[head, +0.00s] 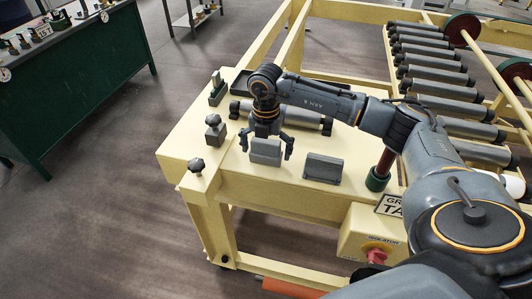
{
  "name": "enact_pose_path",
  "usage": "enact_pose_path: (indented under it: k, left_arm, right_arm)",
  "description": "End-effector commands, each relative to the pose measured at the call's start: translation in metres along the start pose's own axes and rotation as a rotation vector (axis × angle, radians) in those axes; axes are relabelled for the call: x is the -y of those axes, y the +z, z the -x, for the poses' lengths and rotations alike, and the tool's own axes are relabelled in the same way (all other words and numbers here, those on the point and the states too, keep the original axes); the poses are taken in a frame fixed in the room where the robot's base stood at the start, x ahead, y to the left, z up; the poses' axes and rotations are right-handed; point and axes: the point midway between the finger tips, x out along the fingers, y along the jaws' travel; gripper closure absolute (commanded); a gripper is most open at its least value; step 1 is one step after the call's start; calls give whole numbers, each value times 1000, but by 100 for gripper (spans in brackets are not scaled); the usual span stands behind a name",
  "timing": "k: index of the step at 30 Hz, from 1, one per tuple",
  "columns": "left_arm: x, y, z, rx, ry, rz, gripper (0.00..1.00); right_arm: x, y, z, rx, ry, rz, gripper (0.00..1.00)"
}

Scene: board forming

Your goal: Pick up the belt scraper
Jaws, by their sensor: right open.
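My right gripper (266,146) is open and points down over the cream table (310,203). Its two fingers hang on either side of a grey block with a flat front (265,153), which may be the belt scraper; I cannot tell whether they touch it. A similar grey block (323,169) stands just to its right on the table, apart from the gripper. No label shows which of the two is the scraper. My left gripper is not in view.
A grey roller (305,117) lies behind the gripper. Knobbed parts (215,131) stand at the table's left edge. Beyond are a dark tray (241,83) and a roller conveyor (435,75). A control box with a red knob (376,256) sits at the front. A green bench (85,85) is far left.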

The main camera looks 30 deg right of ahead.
Motion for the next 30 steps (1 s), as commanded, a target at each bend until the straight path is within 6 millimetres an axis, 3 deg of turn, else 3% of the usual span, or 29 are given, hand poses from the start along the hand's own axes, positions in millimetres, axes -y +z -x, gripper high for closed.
enact_pose_path:
  k: [6, 14, 23, 30]
  left_arm:
    - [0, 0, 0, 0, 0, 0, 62]
    - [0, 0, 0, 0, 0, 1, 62]
    - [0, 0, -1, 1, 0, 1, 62]
    - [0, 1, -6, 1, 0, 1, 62]
  right_arm:
    - [0, 0, -1, 0, 1, 0, 0]
    - [0, 0, -1, 0, 1, 0, 51]
    - [-1, 0, 1, 1, 2, 0, 51]
    - [-1, 1, 23, 5, 4, -1, 51]
